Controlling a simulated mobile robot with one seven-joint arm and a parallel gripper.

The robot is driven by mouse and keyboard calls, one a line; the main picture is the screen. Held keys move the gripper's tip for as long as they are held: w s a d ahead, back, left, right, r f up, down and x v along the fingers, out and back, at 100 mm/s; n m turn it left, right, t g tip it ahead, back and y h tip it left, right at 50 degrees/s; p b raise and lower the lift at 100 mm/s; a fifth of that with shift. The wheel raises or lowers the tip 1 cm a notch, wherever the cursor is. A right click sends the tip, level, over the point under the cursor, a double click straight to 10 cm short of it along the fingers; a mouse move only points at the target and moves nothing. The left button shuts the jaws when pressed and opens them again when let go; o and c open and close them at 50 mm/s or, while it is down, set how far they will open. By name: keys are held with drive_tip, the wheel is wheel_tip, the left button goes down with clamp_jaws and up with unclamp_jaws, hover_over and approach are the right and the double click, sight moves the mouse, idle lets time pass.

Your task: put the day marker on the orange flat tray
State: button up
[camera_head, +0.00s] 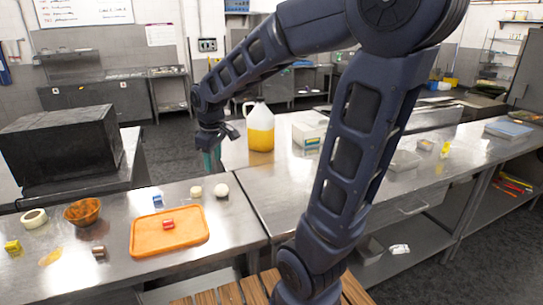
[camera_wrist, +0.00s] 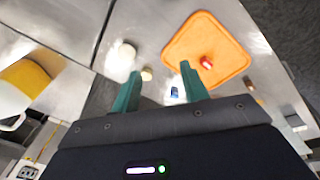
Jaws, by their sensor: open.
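The orange flat tray (camera_head: 190,240) lies on the steel counter at the lower left; it also shows in the wrist view (camera_wrist: 185,48). A small red object (camera_head: 168,224) rests on the tray, and it shows in the wrist view (camera_wrist: 206,62). A small blue object (camera_head: 157,200) is on the counter just behind the tray; in the wrist view it (camera_wrist: 175,93) is partly hidden by a finger. I cannot tell which small object is the day marker. My gripper (camera_head: 211,160) is open and empty, above and behind the tray; its teal fingers show in the wrist view (camera_wrist: 160,70).
Two pale round items (camera_head: 208,191) sit behind the tray. An orange-brown bowl (camera_head: 83,211), a tape roll (camera_head: 34,218), a yellow block (camera_head: 13,246) and a small brown item (camera_head: 98,252) stand left of it. A jug of yellow liquid (camera_head: 260,138) stands right of my gripper.

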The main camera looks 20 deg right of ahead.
drive_tip(key=s+d+r+m+t, duration=0.2)
drive_tip(key=s+d+m, duration=0.8)
drive_tip(key=d, duration=0.5)
drive_tip(key=shift+s+r+t, duration=0.3)
drive_tip(key=shift+s+r, duration=0.55)
drive_tip(key=shift+s, duration=0.25)
